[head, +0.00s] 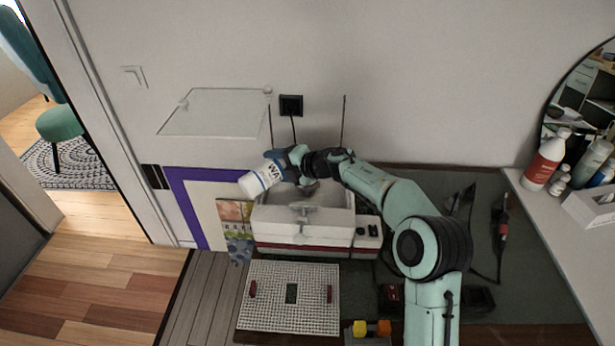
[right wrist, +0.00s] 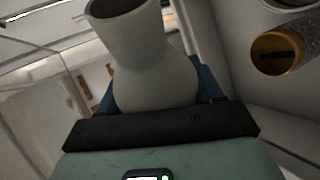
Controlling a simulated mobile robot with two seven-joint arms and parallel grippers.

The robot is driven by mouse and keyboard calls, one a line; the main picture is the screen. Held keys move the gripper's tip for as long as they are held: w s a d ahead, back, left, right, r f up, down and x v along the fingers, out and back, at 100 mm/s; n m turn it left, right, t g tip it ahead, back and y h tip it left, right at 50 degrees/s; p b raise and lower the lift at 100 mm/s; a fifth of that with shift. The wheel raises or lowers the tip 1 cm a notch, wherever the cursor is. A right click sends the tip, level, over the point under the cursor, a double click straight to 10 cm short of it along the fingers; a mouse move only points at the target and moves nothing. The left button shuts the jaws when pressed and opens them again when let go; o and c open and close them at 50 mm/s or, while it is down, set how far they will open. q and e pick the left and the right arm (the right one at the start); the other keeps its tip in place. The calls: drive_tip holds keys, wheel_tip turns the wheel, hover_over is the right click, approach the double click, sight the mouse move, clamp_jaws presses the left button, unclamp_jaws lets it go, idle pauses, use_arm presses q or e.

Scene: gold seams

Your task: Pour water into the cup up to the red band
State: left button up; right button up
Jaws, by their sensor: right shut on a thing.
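I cannot make out a cup, a red band or any flowing water. My left gripper is not in view.
A gold-rimmed cylinder (right wrist: 272,52) shows in the right wrist view. Bottles (head: 546,160) stand far right.

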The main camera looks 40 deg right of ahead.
drive_tip(key=shift+m+y+p, duration=0.4)
idle(0.8)
drive_tip(key=shift+r, duration=0.15)
idle(0.3)
drive_tip(key=shift+a, duration=0.25)
drive_tip(key=shift+a, duration=0.75)
drive_tip(key=shift+s+a, duration=0.1)
drive_tip(key=shift+a+r+p, duration=0.1)
drive_tip(key=shift+a+p, duration=0.15)
drive_tip(key=shift+p, duration=0.15)
idle(0.8)
